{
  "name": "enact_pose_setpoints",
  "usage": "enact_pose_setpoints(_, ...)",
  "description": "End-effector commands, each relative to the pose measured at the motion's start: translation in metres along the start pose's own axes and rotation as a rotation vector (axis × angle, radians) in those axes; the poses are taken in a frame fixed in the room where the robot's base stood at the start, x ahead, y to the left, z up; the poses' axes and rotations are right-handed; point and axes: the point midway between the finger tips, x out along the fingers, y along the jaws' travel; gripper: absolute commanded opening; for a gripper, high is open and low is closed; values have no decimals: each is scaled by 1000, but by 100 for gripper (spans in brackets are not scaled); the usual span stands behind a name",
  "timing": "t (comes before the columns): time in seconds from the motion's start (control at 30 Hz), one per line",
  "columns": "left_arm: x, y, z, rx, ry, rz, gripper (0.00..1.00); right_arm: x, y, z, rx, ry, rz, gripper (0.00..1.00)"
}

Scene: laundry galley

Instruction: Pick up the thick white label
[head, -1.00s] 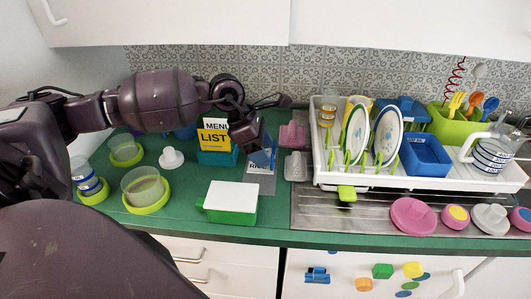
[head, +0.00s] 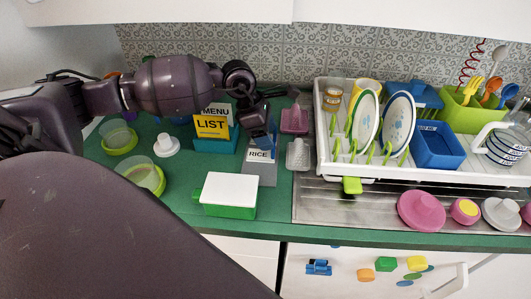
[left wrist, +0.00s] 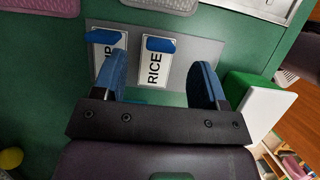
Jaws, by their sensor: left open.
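A white label reading RICE (left wrist: 154,68) with a blue tab lies against a grey stand (left wrist: 207,50). It also shows in the head view (head: 260,155), on the front of the grey stand (head: 259,176). A second white label (left wrist: 102,45) with a blue tab is beside it, partly hidden by a finger; its text is cut off. Which of the two is thicker I cannot tell. My left gripper (left wrist: 161,80) is open, its blue-padded fingers on either side of the RICE label, with nothing held. In the head view the left gripper (head: 262,138) is just above the stand. My right gripper is not in view.
A green box with a white top (head: 228,194) stands in front of the grey stand. A teal holder with MENU and LIST cards (head: 213,128) is to its left. Pink (head: 294,120) and grey (head: 298,154) pieces and the white dish rack (head: 323,150) are to the right.

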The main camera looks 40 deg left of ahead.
Motion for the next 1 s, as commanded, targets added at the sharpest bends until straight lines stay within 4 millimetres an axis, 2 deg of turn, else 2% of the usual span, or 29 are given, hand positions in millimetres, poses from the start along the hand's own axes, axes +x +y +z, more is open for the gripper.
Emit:
enact_pose_setpoints(0.33,42,-2,0,-1,-1,-3,66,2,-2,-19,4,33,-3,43)
enact_pose_setpoints(0.47,50,-2,0,0,-1,-1,66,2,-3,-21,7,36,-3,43)
enact_pose_setpoints(0.7,50,-2,-1,0,0,-1,64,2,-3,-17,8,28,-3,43)
enact_pose_setpoints(1.0,50,-2,-1,0,0,-1,19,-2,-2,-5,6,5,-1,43)
